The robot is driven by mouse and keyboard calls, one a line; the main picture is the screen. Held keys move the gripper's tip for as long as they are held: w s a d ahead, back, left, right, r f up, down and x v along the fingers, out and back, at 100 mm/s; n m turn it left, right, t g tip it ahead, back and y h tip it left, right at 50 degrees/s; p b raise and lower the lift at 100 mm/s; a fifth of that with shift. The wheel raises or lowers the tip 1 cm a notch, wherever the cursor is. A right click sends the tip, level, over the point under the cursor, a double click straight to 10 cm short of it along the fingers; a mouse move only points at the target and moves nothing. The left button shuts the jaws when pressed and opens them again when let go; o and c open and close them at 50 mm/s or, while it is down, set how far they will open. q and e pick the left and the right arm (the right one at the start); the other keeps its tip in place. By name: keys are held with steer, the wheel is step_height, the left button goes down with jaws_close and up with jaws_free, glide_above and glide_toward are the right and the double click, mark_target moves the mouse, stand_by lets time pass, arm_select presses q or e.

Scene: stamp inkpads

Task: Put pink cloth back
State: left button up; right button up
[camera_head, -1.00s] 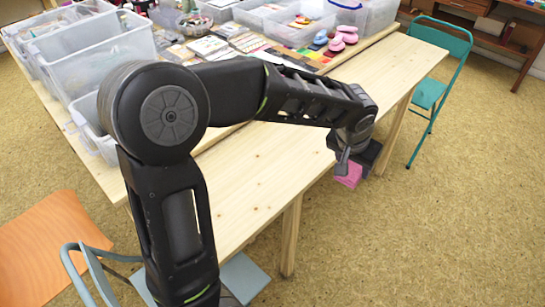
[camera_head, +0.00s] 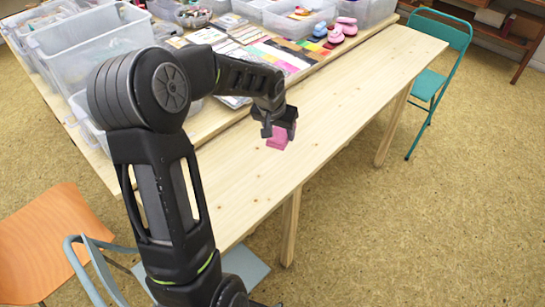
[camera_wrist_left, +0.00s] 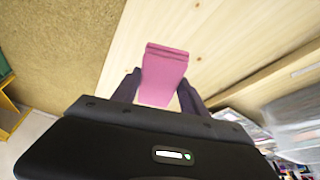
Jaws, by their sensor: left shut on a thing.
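The pink cloth (camera_head: 278,137) is a small, folded, block-like pink piece. My left gripper (camera_head: 281,127) is shut on it and holds it over the bare wooden table (camera_head: 330,130). In the left wrist view the cloth (camera_wrist_left: 163,75) sits between the two dark fingers of my left gripper (camera_wrist_left: 157,88), with its far end sticking out past them. How high it is above the table is hard to tell. My right gripper is not in view.
Behind the bare strip, a raised board holds colored pads (camera_head: 282,55), pink stamps (camera_head: 345,27) and clear plastic bins (camera_head: 100,50). A teal chair (camera_head: 433,80) stands at the right. An orange chair (camera_head: 50,235) is at the left. The table's right part is clear.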

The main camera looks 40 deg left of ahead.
arm_select(q)
steer(key=a, duration=0.2)
steer(key=shift+s+a+f, duration=0.2)
steer(key=shift+s+a, duration=0.15)
glide_above(273, 158)
steer(key=s, duration=0.1)
steer(key=shift+s+d+f, duration=0.1)
steer(key=shift+s+f, duration=0.05)
steer(key=shift+f, duration=3)
steer(key=shift+f, duration=1.85)
steer(key=shift+f, duration=0.1)
steer(key=o, duration=1.4)
steer(key=shift+o, duration=0.2)
